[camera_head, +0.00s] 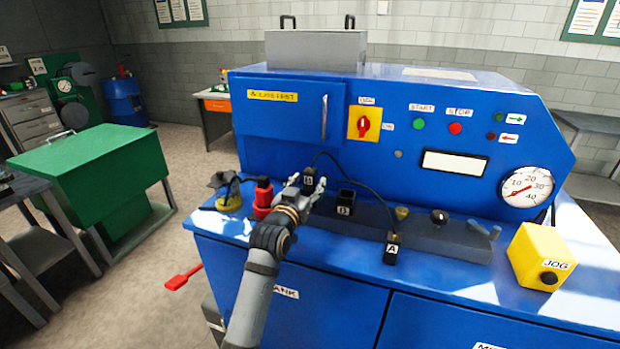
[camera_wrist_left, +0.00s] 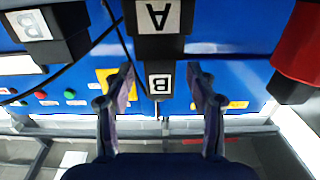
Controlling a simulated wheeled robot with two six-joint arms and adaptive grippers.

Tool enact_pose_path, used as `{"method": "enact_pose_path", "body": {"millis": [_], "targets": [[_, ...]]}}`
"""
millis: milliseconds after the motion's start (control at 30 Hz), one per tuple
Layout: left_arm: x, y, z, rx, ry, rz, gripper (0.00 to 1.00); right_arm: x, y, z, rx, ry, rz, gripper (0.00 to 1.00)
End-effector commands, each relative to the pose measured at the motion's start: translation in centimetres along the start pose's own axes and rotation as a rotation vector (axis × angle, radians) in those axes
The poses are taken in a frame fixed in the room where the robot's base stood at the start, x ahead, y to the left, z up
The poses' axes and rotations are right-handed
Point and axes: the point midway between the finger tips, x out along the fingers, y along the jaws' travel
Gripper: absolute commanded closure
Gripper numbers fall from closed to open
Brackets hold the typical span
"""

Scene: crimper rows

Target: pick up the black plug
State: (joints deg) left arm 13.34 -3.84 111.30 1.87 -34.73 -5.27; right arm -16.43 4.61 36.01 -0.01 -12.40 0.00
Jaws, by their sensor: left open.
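A black plug with a white "B" label (camera_head: 308,180) stands upright at the head of my left arm, with a thin black cable near it. Another black plug labelled "A" (camera_head: 391,254) is at the front right on the blue top. My right gripper is not in view.
A black socket block labelled "B" (camera_head: 346,203) stands just right of the gripper. A red-and-black piece (camera_head: 263,198) is close on its left, with a yellow-based item (camera_head: 229,202) beyond. A yellow JOG box (camera_head: 540,257) is far right. The blue panel (camera_head: 300,128) rises behind.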

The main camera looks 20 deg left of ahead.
Motion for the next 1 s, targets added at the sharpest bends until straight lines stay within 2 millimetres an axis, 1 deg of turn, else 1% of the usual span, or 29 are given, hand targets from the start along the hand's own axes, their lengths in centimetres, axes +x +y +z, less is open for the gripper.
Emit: {"method": "enact_pose_path", "body": {"millis": [33, 133, 233, 367, 467, 700, 800, 1000], "targets": [[0.8, 0.0, -0.3, 0.001, -0.002, 0.000, 0.43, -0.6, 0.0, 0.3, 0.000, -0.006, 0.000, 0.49], [1.8, 0.0, -0.1, 0.000, -0.001, 0.000, 0.43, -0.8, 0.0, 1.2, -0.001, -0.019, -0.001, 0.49], [2.1, 0.0, 0.0, 0.000, 0.000, 0.000, 0.43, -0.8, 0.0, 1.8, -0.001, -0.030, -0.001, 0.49], [2.0, 0.0, 0.0, 0.000, 0.000, 0.000, 0.43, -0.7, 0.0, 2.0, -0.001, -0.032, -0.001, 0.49], [2.0, 0.0, 0.0, 0.000, 0.000, 0.000, 0.56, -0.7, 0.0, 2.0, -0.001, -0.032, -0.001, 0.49], [2.0, 0.0, 0.0, 0.000, -0.001, 0.000, 0.88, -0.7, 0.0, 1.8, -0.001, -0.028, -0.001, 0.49], [2.0, 0.0, 0.0, 0.000, -0.001, 0.000, 1.00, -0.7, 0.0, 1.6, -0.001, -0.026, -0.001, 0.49], [2.0, 0.0, 0.0, 0.000, 0.000, 0.000, 1.00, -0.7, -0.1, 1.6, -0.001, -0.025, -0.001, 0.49]]}}
